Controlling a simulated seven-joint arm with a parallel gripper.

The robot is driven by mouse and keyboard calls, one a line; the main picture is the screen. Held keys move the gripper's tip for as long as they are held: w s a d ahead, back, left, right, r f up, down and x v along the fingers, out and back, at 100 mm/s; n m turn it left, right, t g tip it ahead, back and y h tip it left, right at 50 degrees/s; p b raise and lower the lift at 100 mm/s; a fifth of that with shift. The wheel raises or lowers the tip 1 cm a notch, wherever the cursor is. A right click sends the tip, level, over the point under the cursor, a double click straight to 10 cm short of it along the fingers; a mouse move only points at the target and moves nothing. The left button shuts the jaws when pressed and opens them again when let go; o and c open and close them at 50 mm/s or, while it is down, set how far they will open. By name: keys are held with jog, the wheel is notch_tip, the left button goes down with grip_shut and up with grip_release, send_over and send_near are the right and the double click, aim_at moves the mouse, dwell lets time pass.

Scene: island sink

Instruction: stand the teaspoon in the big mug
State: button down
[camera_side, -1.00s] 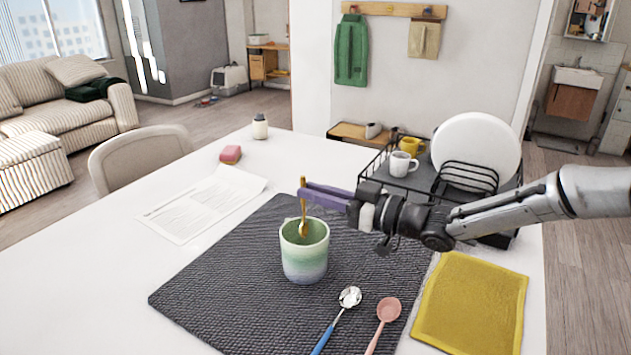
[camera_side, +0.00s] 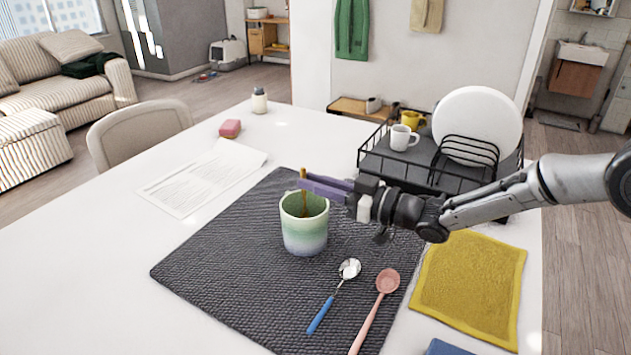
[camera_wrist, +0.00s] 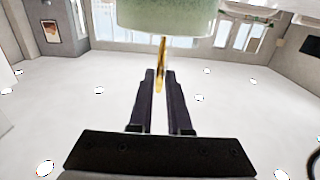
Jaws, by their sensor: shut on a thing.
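The big mug (camera_side: 304,232), green at the rim fading to pale lilac at the base, stands upright on the dark mat. My gripper (camera_side: 304,186) is shut on a slim gold teaspoon (camera_side: 303,174) just above the mug's rim. The teaspoon is nearly upright, with its top sticking up above my fingers. Its lower part is inside the mug; whether it touches the bottom is hidden. In the wrist view the teaspoon (camera_wrist: 162,60) shows between my two fingertips, and the mug (camera_wrist: 165,16) fills the top.
A blue-handled spoon (camera_side: 334,296) and a pink spoon (camera_side: 374,308) lie on the ribbed mat (camera_side: 215,262). A yellow cloth (camera_side: 470,288) lies at right. Behind my gripper stands a black dish rack (camera_side: 375,163) with a white mug, yellow mug and plate. Papers (camera_side: 200,180) lie left.

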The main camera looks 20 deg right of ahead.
jog(key=c, duration=0.8)
grip_release()
jog(key=v, duration=1.4)
jog(key=shift+a, duration=0.1)
